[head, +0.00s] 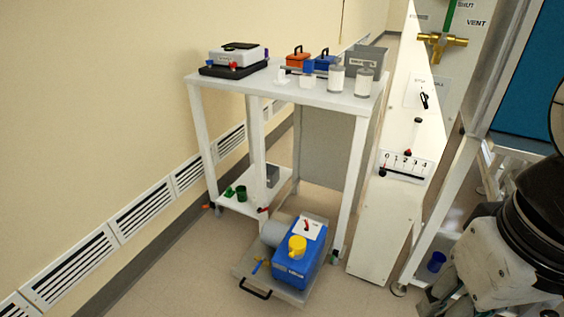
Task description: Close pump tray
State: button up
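The pump tray (287,295) is a low grey tray near the floor, sticking out from under the white table (341,101). Its black bar handle (255,292) is on the front edge, facing the lower left. A blue pump (293,270) with a yellow cap (297,246) and a grey cylindrical motor (273,233) stands on the tray. A small brass and blue valve (260,265) sits by the pump's left side. The rear of the tray is hidden by the pump. Part of my arm shows at the right edge, but my gripper is not visible.
A white cabinet (375,244) stands close on the right. A blue cup (436,261) is by the right-hand frame. Floor (180,290) left of the tray is clear.

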aim_at(291, 280)
jog(key=i+l+u, duration=0.1)
jog(key=l, duration=0.25)
jog(key=i+l+u, duration=0.1)
jog(key=i+l, duration=0.4)
jog(key=l, duration=0.2)
jog(key=u, duration=0.05)
